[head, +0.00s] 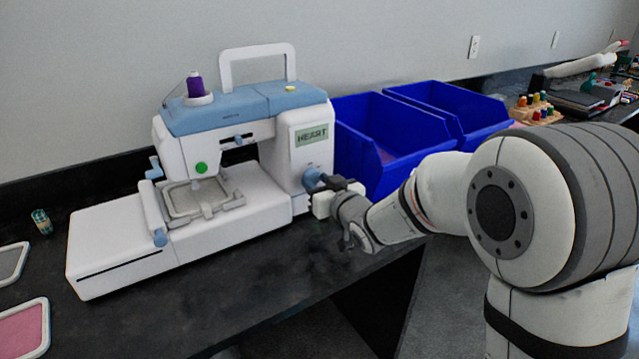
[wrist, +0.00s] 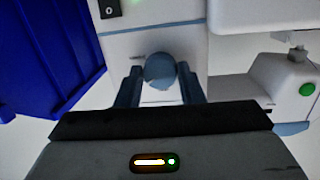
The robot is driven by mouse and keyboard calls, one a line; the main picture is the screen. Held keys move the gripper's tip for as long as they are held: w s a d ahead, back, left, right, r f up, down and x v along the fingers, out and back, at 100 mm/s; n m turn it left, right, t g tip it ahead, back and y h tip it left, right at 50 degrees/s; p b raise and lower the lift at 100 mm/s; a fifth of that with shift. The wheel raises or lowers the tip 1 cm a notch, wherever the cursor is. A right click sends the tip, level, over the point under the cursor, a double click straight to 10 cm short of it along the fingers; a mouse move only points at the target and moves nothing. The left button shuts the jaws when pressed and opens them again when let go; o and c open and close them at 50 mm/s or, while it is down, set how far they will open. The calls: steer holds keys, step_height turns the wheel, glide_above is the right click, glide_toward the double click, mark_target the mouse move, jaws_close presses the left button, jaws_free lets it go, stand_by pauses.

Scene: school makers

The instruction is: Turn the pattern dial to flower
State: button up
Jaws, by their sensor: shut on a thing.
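The sewing machine (head: 240,205), white with a blue top, stands on the dark bench in the head view. Its display (head: 311,136) reads HEART. The blue pattern dial (head: 311,178) is on the machine's right end, below the display. My gripper (head: 322,181) is at the dial. In the wrist view the round dial (wrist: 160,71) sits between the two dark fingers of my gripper (wrist: 160,88), which are shut on it. The gripper partly hides the dial in the head view.
Two blue bins (head: 385,165) stand right of the machine, close behind my arm. A purple thread spool (head: 195,88) is on top of the machine. Hoops with grey (head: 12,262) and pink (head: 22,330) fabric lie at the left. The bench in front of the machine is clear.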

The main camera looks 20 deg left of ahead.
steer(key=m+g+p, duration=0.1)
steer(key=m+p, duration=0.2)
steer(key=m, duration=0.2)
steer(key=shift+r+m+y, duration=0.15)
steer(key=shift+m+y, duration=0.25)
steer(key=m+p, duration=0.3)
steer(key=m, duration=0.2)
steer(key=shift+y, duration=0.3)
steer(key=o, duration=1)
steer(key=shift+v, duration=3.85)
steer(key=shift+w+d+p, duration=0.1)
steer(key=shift+p, duration=0.2)
